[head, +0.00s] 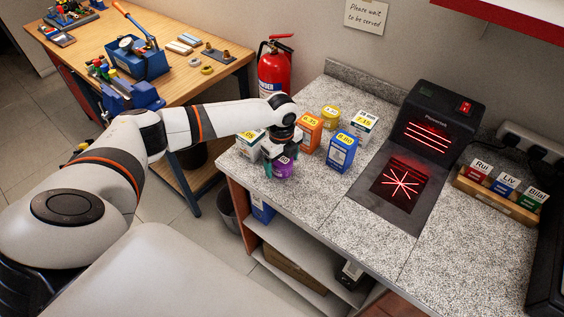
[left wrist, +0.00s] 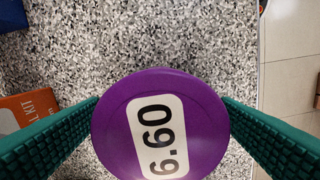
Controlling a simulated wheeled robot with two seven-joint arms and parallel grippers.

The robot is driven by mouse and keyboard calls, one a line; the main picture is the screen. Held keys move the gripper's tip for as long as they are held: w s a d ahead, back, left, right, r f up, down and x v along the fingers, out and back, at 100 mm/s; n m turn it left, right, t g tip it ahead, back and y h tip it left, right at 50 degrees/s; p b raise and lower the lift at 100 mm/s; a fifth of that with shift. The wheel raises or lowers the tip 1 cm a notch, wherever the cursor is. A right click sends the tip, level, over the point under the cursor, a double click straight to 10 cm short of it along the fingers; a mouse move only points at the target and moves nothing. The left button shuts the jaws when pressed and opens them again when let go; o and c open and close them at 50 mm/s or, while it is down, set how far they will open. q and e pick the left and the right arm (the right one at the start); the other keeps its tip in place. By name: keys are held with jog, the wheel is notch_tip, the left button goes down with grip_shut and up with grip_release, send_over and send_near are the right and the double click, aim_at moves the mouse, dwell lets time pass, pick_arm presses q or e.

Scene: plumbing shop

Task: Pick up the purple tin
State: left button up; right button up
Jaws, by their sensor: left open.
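The purple tin (head: 283,166) stands on the speckled counter near its left edge, partly hidden by my left gripper (head: 281,163). The green ribbed fingers of my left gripper (left wrist: 160,135) are open, one on each side of the tin. They look very near its rim; I cannot tell whether they touch it. My right gripper is not in view.
Close by stand an orange box (head: 310,134), a blue box (head: 342,152), a white box (head: 248,142), a yellow tin (head: 330,117) and a white-and-green box (head: 363,127). A black scanner (head: 427,125) stands further right. Bare counter lies in front.

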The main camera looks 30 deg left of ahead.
pick_arm(q)
jog(key=shift+c, duration=0.5)
jog(key=c, duration=1)
jog(key=shift+c, duration=0.2)
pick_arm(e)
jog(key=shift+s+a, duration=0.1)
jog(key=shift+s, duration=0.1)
